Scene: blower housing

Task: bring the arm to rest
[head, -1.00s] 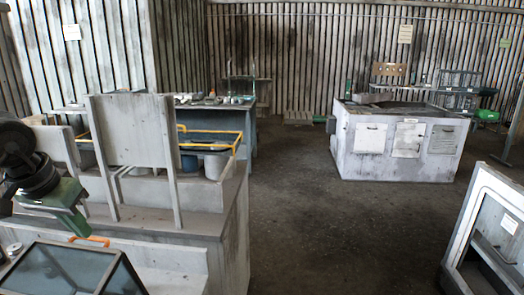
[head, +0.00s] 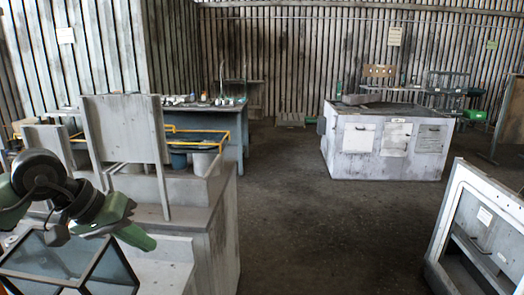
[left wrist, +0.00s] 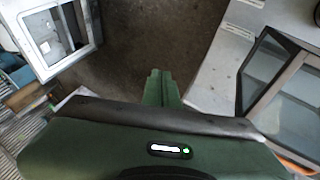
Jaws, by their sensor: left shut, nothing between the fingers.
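My left arm (head: 40,175) comes in from the left edge in the head view, with black joints and a green gripper. My left gripper (head: 148,241) is shut and empty, its tip pointing right and slightly down. In the head view it overlaps the glass-sided, dark-framed box (head: 108,267) and the pale bench; I cannot tell its exact height above them. In the left wrist view the closed green fingers (left wrist: 160,88) show over dark floor, with the pale bench (left wrist: 215,85) to the right. My right gripper is not in view.
A grey upright panel (head: 125,130) stands on the bench close behind the arm. A white framed unit (head: 480,230) stands at the right. A white cabinet block (head: 385,145) is farther back. The dark floor (head: 290,220) between them is clear.

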